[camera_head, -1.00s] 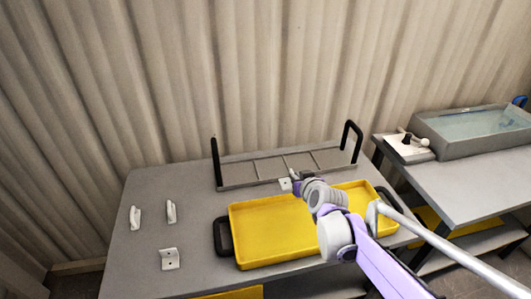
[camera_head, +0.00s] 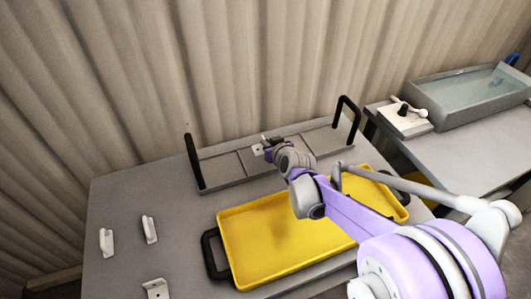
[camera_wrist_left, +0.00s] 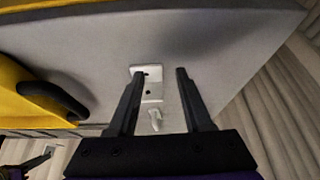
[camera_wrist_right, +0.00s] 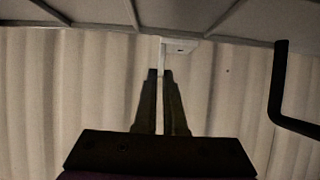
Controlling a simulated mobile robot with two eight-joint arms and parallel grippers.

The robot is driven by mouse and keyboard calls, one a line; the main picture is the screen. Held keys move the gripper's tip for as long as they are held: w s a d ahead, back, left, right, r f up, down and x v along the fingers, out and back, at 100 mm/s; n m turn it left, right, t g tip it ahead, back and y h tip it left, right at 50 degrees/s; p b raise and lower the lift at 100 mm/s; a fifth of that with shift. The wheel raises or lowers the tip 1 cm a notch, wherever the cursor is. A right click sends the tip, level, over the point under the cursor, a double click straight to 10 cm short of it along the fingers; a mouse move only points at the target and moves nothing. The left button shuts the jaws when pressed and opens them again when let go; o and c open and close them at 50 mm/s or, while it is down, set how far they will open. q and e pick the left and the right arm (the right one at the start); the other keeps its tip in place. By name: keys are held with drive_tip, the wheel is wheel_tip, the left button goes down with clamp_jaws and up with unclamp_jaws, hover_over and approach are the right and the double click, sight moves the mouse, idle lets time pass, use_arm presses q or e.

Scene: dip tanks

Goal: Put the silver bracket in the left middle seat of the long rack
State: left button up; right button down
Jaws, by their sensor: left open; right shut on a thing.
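The silver bracket (camera_head: 258,149) is held by my right gripper (camera_head: 268,143) over the long rack (camera_head: 220,170), in front of its middle dividers. Whether it touches the rack cannot be told. In the right wrist view, the shut fingers (camera_wrist_right: 161,73) grip the bracket's thin upright plate, and its flat flange (camera_wrist_right: 182,46) shows beside the rack's bar (camera_wrist_right: 100,26). The rack has several framed seats in a row; my right gripper and wrist partly hide the middle ones. My left gripper (camera_wrist_left: 160,74) is open and empty above the table, with a pale bracket (camera_wrist_left: 151,88) beyond its fingers.
Three pale brackets stand on the table's left side (camera_head: 106,242) (camera_head: 149,229) (camera_head: 156,289). A yellow tray (camera_head: 240,262) lies in front of the rack. Black upright handles (camera_head: 194,162) (camera_head: 347,112) rise at the rack's ends. A water tank (camera_head: 470,95) stands at right.

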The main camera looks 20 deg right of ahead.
use_arm(q)
drive_tip(key=shift+f+b, duration=0.35)
drive_tip(key=shift+f, duration=0.05)
use_arm(e)
drive_tip(key=shift+w+f, duration=0.1)
drive_tip(key=shift+f, duration=2.1)
use_arm(q)
drive_tip(key=shift+f, duration=0.15)
use_arm(e)
drive_tip(key=shift+f, duration=0.2)
drive_tip(key=c, duration=1)
unclamp_jaws()
drive_tip(key=shift+r, duration=0.1)
drive_tip(key=shift+r, duration=0.1)
